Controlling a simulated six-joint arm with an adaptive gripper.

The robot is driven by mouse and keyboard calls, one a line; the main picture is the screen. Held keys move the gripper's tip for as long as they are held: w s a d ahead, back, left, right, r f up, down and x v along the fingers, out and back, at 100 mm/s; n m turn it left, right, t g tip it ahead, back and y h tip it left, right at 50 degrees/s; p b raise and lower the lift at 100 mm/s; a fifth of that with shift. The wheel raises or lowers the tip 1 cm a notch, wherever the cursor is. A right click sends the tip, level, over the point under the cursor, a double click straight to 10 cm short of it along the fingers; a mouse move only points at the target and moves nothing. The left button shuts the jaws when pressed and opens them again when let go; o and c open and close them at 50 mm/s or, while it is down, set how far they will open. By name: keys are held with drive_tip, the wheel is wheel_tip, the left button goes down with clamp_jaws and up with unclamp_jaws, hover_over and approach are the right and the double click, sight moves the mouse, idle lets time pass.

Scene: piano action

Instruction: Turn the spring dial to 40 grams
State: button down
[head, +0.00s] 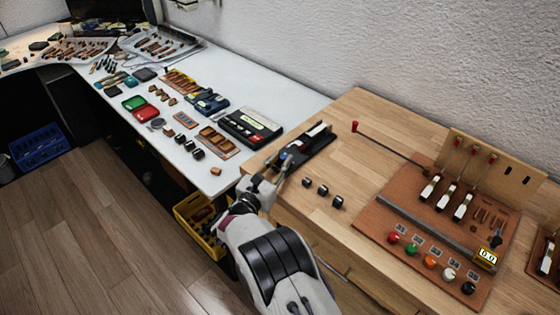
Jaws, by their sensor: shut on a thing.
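A black fixture (318,143) with a white bar on top stands at the left edge of the wooden bench. My gripper (281,167) reaches from below to its near left end, beside a small blue part. It is shut there on what appears to be the spring dial. The fingers mostly hide the dial, and its reading is too small to tell.
Several small black blocks (322,190) lie on the bench just right of my gripper. A red-tipped rod (390,143) and a brown board (395,220) with coloured knobs are farther right. A white table (290,97) with tools adjoins on the left.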

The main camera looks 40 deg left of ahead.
drive_tip(key=c, duration=1.8)
unclamp_jaws()
drive_tip(key=shift+s, duration=0.15)
drive_tip(key=shift+v, duration=5.85)
drive_tip(key=shift+d, duration=0.1)
